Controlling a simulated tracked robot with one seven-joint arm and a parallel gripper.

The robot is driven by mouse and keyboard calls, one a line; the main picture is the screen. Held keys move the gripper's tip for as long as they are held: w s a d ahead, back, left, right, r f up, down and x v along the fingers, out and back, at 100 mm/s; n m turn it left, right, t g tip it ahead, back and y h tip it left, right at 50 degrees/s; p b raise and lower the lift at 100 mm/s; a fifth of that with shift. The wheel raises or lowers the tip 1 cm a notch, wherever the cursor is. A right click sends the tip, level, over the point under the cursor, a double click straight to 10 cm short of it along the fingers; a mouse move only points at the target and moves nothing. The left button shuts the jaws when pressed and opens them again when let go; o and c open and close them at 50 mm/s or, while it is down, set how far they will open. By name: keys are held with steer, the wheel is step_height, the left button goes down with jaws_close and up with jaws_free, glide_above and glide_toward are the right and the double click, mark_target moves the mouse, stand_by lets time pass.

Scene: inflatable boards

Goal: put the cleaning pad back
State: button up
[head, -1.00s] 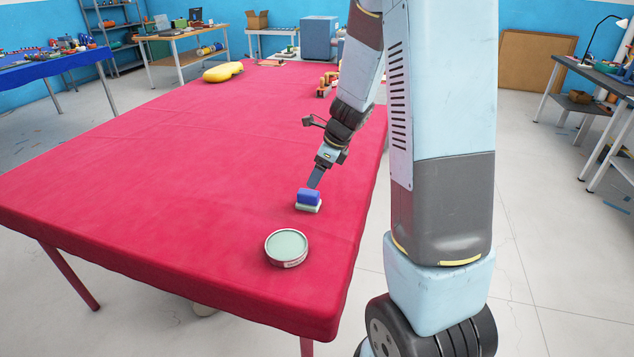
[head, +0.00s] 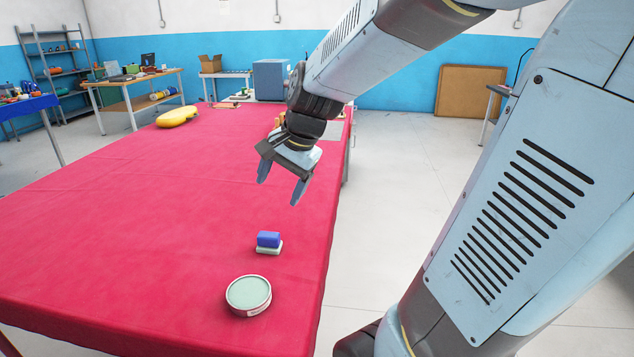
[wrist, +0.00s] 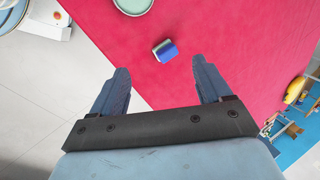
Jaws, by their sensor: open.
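The cleaning pad (head: 268,243) has a blue grip on top and a pale green base. It rests on the red-covered table (head: 150,240), just behind a round tin (head: 249,295) with a pale green top. In the wrist view the pad (wrist: 165,50) lies beyond the fingertips, and part of the tin (wrist: 133,5) shows at the top edge. My gripper (head: 281,192) is open and empty, held above the table with its fingers pointing down. Its two fingers (wrist: 163,75) are spread wide in the wrist view. The gripper touches neither pad nor tin.
The table's right edge is close to the pad and tin, with pale floor (head: 400,200) beyond. A yellow object (head: 177,116) and several small items lie at the far end. The table's left and middle are clear.

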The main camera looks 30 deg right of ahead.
steer(key=s+d+r+n+t+h, duration=0.1)
steer(key=s+r+n, duration=0.1)
steer(key=s+n, duration=0.3)
steer(key=s+d+r+n+h, duration=0.1)
steer(key=s+r+n, duration=0.2)
steer(key=s+n, duration=0.2)
steer(key=shift+s+r+t+h, duration=0.2)
steer(key=shift+s+t+h, duration=0.2)
steer(key=shift+s, duration=0.8)
